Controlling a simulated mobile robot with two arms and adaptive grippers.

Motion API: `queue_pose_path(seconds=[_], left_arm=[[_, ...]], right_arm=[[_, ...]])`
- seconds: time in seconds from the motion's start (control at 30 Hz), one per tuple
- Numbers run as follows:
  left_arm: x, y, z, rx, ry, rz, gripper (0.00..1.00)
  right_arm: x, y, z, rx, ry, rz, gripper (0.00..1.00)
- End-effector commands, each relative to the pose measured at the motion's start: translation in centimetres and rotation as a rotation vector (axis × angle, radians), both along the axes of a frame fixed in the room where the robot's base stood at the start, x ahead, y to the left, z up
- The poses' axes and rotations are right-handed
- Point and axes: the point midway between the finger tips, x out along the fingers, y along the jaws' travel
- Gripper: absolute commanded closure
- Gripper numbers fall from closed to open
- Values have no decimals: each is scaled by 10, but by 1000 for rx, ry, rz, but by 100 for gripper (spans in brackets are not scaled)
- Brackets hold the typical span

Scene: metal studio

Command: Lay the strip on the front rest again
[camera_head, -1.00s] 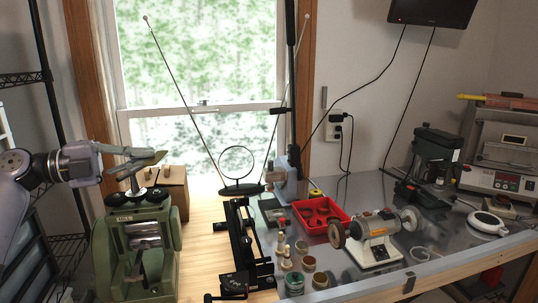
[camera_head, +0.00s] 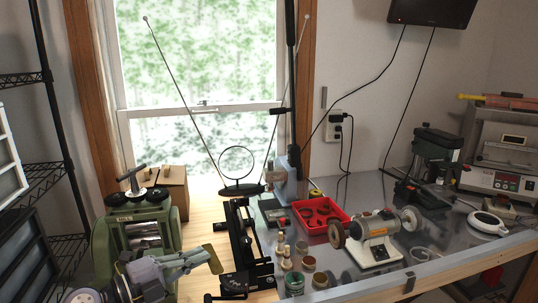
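My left gripper (camera_head: 196,258) is low in front of the green rolling mill (camera_head: 105,250), reaching in from the bottom left and pointing right. A flat brass-coloured strip (camera_head: 214,260) sticks out at its fingertips, which look closed on it. The strip is tilted and appears held in the air, just right of the mill's front. The mill has a T-handle on top and steel rollers in its middle. My gripper and arm cover the mill's lower front, so I cannot make out the front rest. My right gripper is not in view.
A black long-framed tool (camera_head: 240,245) stands on the bench right of the strip. Beyond it are small jars (camera_head: 294,283), a red tray (camera_head: 312,228) and a bench grinder (camera_head: 376,240). A wooden block (camera_head: 172,185) stands behind the mill. Dark shelving is at the left.

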Motion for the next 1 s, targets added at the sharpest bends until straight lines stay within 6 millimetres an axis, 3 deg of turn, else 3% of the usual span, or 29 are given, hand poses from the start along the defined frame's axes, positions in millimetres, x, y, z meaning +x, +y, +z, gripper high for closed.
queue_pose_path(seconds=[0.03,0.2,0.57,0.87,1.0], left_arm=[[-10,-2,-12,5,3,22,100],[-30,-5,-33,7,-1,88,100],[-49,-7,-49,0,-1,147,100],[-74,-8,-67,-4,4,217,100],[-95,-8,-79,-4,9,268,100]], right_arm=[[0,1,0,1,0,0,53],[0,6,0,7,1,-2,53],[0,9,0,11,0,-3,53],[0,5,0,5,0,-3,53],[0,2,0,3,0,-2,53]])
